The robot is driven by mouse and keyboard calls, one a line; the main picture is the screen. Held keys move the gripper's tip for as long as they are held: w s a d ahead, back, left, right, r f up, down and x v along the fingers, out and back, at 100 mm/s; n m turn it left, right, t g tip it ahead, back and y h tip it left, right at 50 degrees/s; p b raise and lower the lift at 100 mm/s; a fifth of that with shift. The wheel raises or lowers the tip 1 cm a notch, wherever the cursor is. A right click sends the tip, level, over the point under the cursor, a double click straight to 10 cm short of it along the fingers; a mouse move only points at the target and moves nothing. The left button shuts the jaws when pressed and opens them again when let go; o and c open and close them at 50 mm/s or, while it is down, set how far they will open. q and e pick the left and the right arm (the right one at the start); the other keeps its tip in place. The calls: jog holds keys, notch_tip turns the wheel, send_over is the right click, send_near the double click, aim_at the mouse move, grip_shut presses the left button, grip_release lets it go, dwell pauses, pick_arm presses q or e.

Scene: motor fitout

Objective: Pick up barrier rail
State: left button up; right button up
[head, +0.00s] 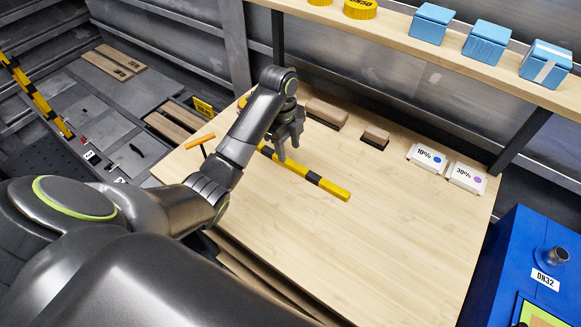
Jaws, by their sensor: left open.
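A barrier rail (331,187) with yellow and black bands lies on the light wooden workbench (350,260). Its right end is in clear view, and its left part passes behind my left forearm. My left gripper (290,148) is open, with its fingers pointing down over the rail's left part. The fingers overlap the rail's upper edge in the picture; I cannot tell whether they touch it. No object shows between the fingers. My right gripper is not in view.
Brown blocks (327,112) and white boxes (425,157) line the bench's back. An orange-handled tool (200,142) is at its left edge. A shelf (400,30) with blue boxes overhangs the back. Another striped bar (36,98) is far left. The bench's front right is clear.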

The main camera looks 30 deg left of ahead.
aim_at(290, 162)
pick_arm(q)
jog(key=f, duration=0.4)
jog(key=shift+s+d+f+b, duration=0.1)
jog(key=shift+d+f+b, duration=0.2)
jog(key=shift+f+b, duration=0.1)
grip_shut()
